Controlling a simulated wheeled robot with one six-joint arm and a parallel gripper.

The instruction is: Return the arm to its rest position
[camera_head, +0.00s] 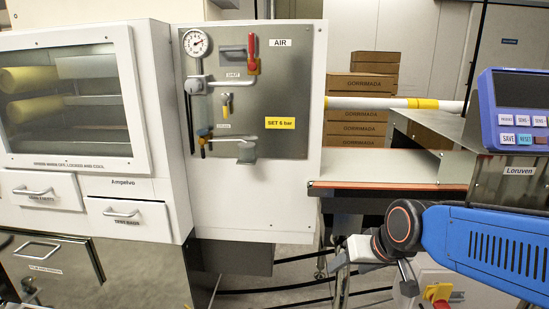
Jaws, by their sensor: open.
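My arm comes in from the right edge as a blue link (490,245) with a dark round joint (403,226) at its left end. My gripper (372,272) is beyond that joint, low and right of the middle, below the belt's end. Its pale grey fingers stand apart, so it is open, and I see nothing between them. Part of the gripper is hidden behind the joint.
The belt (400,168) with an orange edge lies just above my arm. A blue-framed display (515,105) stands above the blue link. An AIR panel (285,100) with gauge and levers is left of the gripper. Stacked cartons (365,82) stand behind. A yellow-red switch (438,293) is below the joint.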

